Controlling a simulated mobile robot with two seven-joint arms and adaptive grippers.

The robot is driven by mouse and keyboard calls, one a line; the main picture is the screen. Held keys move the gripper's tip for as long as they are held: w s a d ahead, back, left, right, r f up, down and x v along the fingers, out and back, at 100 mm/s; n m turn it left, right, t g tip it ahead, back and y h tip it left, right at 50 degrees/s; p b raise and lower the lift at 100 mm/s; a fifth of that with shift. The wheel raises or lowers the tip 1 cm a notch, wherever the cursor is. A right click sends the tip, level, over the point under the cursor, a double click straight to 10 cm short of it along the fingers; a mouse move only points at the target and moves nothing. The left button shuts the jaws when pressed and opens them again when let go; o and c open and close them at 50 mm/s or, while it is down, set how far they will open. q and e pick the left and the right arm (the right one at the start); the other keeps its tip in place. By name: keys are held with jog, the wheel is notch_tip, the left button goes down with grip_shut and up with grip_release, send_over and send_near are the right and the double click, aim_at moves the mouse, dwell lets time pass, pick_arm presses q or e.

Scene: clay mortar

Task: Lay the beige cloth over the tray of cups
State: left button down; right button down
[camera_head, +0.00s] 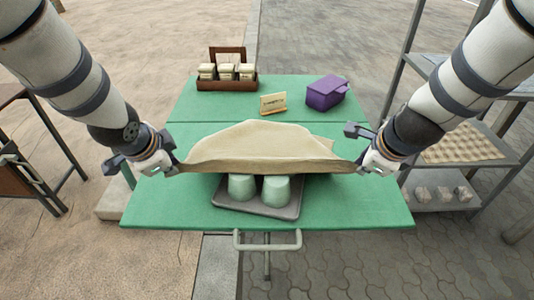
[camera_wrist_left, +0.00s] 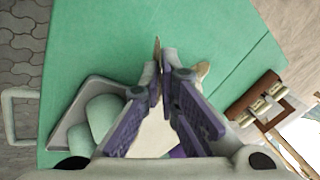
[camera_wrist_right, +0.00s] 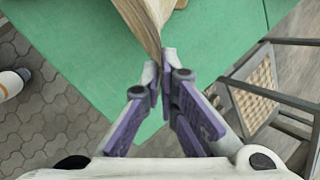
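The beige cloth (camera_head: 262,147) is stretched between my two grippers above the green table. It covers the rear part of the grey tray (camera_head: 262,209) in the head view. Two pale green cups (camera_head: 242,187) show below its front edge; anything farther back on the tray is hidden. My left gripper (camera_head: 176,167) is shut on the cloth's left corner, and its fingertips meet in the left wrist view (camera_wrist_left: 158,62). My right gripper (camera_head: 362,166) is shut on the right corner, and the cloth runs from its fingertips in the right wrist view (camera_wrist_right: 165,65).
A brown caddy (camera_head: 227,84) with several jars, a small sign (camera_head: 272,103) and a purple box (camera_head: 326,92) stand on the rear of the green table (camera_head: 160,205). A metal shelf (camera_head: 480,150) stands close on the right. The table's front corners are bare.

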pick_arm(q)
jog(key=shift+r, duration=0.25)
pick_arm(e)
jog(key=shift+r, duration=0.25)
pick_arm(q)
jog(key=c, duration=1.5)
grip_release()
jog(key=shift+w, duration=0.1)
pick_arm(e)
jog(key=c, duration=1.5)
grip_release()
jog(key=shift+w, duration=0.1)
